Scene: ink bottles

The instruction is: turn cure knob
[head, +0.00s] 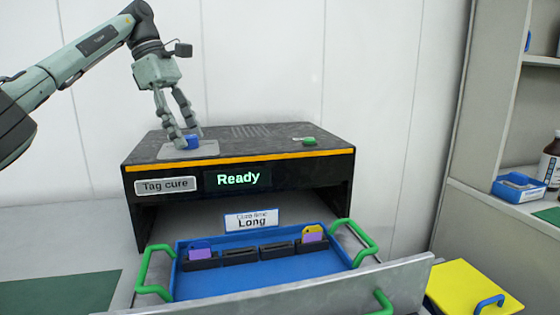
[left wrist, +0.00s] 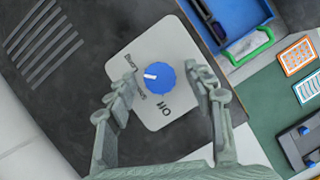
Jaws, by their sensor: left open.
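The blue cure knob (head: 193,142) sits on a pale plate (head: 172,154) on top of the dark Tag cure machine (head: 270,150). In the left wrist view the knob (left wrist: 165,82) has a white pointer mark toward its left side, facing the small rotated labels; "Off" reads on another side. My left gripper (head: 187,136) reaches down from above, its fingers open on either side of the knob. In the left wrist view the fingers of the gripper (left wrist: 163,88) appear apart from it. My right gripper is out of view.
The machine's display (head: 238,179) reads "Ready". A blue tray (head: 260,283) with green handles holds dark holders and purple and yellow tags; a card (head: 251,219) behind it reads "Long". A yellow lid (head: 470,285) stands at right.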

